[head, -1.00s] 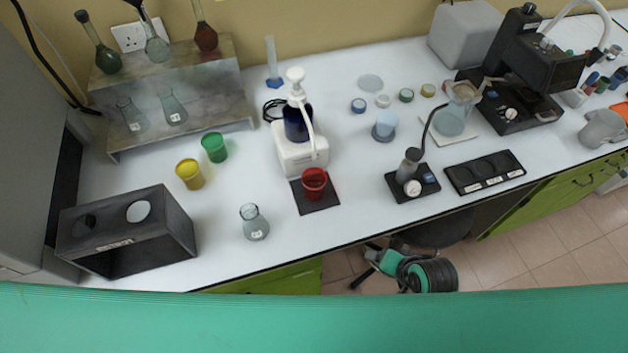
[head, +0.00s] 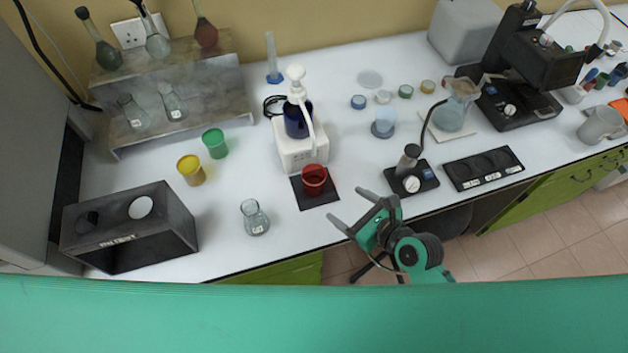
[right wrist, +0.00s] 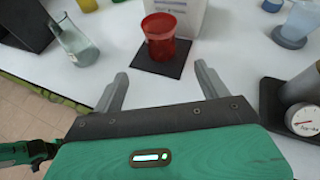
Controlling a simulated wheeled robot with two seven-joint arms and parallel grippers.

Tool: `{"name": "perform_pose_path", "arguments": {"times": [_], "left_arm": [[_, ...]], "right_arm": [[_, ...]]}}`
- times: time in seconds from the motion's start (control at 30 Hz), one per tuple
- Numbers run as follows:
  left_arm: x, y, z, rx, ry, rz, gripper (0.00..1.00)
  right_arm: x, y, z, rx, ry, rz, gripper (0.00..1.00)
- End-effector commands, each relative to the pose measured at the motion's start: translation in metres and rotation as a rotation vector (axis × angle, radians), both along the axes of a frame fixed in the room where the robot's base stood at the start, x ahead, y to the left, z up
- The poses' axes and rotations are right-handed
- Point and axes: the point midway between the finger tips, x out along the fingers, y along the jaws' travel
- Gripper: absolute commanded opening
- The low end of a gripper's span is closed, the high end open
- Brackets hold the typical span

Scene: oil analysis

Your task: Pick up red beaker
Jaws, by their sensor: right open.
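The red beaker (head: 314,181) stands upright on a black square mat (head: 318,201) near the front of the white bench, before the white dispenser. It also shows in the right wrist view (right wrist: 160,38), ahead of the fingers and roughly between them. My right gripper (head: 350,209) is open and empty at the bench's front edge, to the right of and nearer than the beaker. In the right wrist view its two fingers (right wrist: 160,85) are spread, apart from the beaker. My left gripper is not in view.
A glass flask (head: 255,219) stands left of the mat. The white dispenser (head: 300,150) with a blue bottle is close behind the beaker. A black instrument (head: 411,180) stands to the right. Yellow (head: 190,171) and green (head: 215,145) beakers and a black box (head: 128,232) are further left.

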Motion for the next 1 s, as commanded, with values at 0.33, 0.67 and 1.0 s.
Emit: {"name": "perform_pose_path", "arguments": {"times": [0.33, 0.67, 1.0], "left_arm": [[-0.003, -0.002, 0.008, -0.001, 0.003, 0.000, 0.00], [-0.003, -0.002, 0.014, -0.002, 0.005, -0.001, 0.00], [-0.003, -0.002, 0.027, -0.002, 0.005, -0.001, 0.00]], "right_arm": [[0.032, 0.025, -0.012, 0.074, 0.033, -0.037, 0.76], [0.063, 0.052, -0.031, 0.071, 0.033, -0.036, 0.76], [0.083, 0.069, -0.042, 0.068, 0.033, -0.033, 0.76]]}}
